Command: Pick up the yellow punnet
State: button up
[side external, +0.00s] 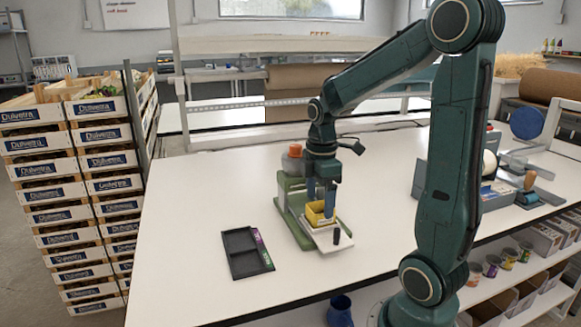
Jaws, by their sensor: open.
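The yellow punnet (317,217) sits on the white platform of a green bench device (291,190) in the middle of the table. The jaws are open. The fingers cover part of the punnet, and I cannot tell whether they touch its walls.
A black two-part tray (240,254) with coloured labels lies left of the device on the white table (190,225). An orange-topped container (293,160) stands behind the device. Stacked crates (50,195) rise beyond the table's left edge. The table's left part is clear.

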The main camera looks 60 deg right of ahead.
aim_at(319, 208)
jog(key=shift+f, duration=1.65)
jog(key=c, duration=1.1)
jog(key=shift+o, duration=0.2)
jog(key=shift+r, duration=0.2)
notch_tip(319, 208, up, 20)
jog(key=shift+f, duration=0.15)
